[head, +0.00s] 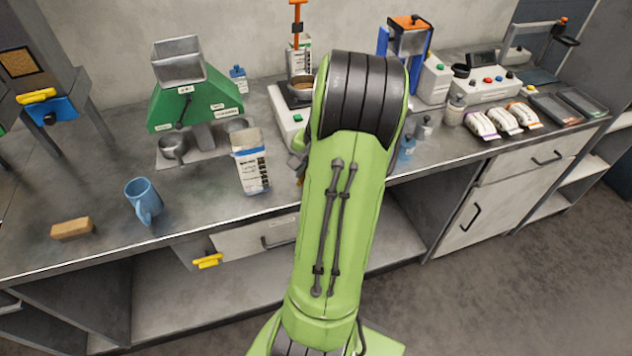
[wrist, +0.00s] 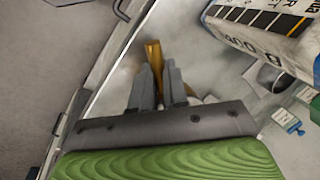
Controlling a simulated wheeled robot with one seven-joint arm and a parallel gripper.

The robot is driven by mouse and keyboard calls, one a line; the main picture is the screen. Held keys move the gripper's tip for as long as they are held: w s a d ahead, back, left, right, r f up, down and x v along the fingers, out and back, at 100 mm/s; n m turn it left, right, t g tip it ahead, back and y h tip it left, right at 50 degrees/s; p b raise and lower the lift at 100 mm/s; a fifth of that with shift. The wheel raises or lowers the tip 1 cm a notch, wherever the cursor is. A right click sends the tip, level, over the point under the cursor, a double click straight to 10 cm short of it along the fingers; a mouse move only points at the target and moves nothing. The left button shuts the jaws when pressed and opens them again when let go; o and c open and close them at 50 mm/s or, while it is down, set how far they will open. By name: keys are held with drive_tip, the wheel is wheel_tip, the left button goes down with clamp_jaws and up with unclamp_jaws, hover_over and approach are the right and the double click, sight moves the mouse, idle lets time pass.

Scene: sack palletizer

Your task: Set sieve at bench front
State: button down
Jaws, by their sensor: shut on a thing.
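My gripper (wrist: 159,72) is shut on a brass-coloured thing (wrist: 153,53), which appears to be the sieve. Only a narrow part of it shows between and beyond the grey fingers, so its full shape is hidden. It is over the pale grey bench top (wrist: 205,60), close to the bench's front edge; I cannot tell whether it touches the surface. In the head view my green arm covers the gripper and most of what it holds. The bench top (head: 205,205) runs across the head view, with its front edge toward me.
A printed carton (head: 251,168) stands left of my arm and looms at the upper right in the wrist view. A blue mug (head: 143,200) and a tan block (head: 72,229) stand farther left. A green hopper machine (head: 190,105) is behind. Small bottles (head: 407,147) stand right of my arm.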

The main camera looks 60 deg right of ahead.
drive_tip(key=shift+a+f+b, duration=0.1)
drive_tip(key=shift+f+b, duration=0.3)
drive_tip(key=shift+f, duration=1.55)
drive_tip(key=shift+f, duration=0.1)
drive_tip(key=c, duration=1.4)
unclamp_jaws()
drive_tip(key=shift+f, duration=0.1)
drive_tip(key=p+v, duration=0.4)
drive_tip(key=v, duration=0.8)
drive_tip(key=w+a+r+n, duration=0.3)
drive_tip(key=a, duration=0.4)
drive_tip(key=w+a+r+n+h, duration=0.1)
drive_tip(key=w+a+r+n, duration=0.15)
drive_tip(key=a, duration=0.45)
drive_tip(key=w+a+r+n, duration=0.3)
drive_tip(key=a, duration=0.4)
drive_tip(key=s+a+n, duration=0.2)
drive_tip(key=a, duration=0.2)
drive_tip(key=s+a+n+t, duration=0.1)
drive_tip(key=s+a+n, duration=0.2)
drive_tip(key=a, duration=0.1)
drive_tip(key=s+a+n+t, duration=0.1)
drive_tip(key=s+a+n, duration=0.2)
drive_tip(key=a, duration=0.2)
drive_tip(key=shift+a+r+n+y, duration=0.1)
drive_tip(key=shift+r+n+y, duration=0.15)
drive_tip(key=shift+y, duration=0.15)
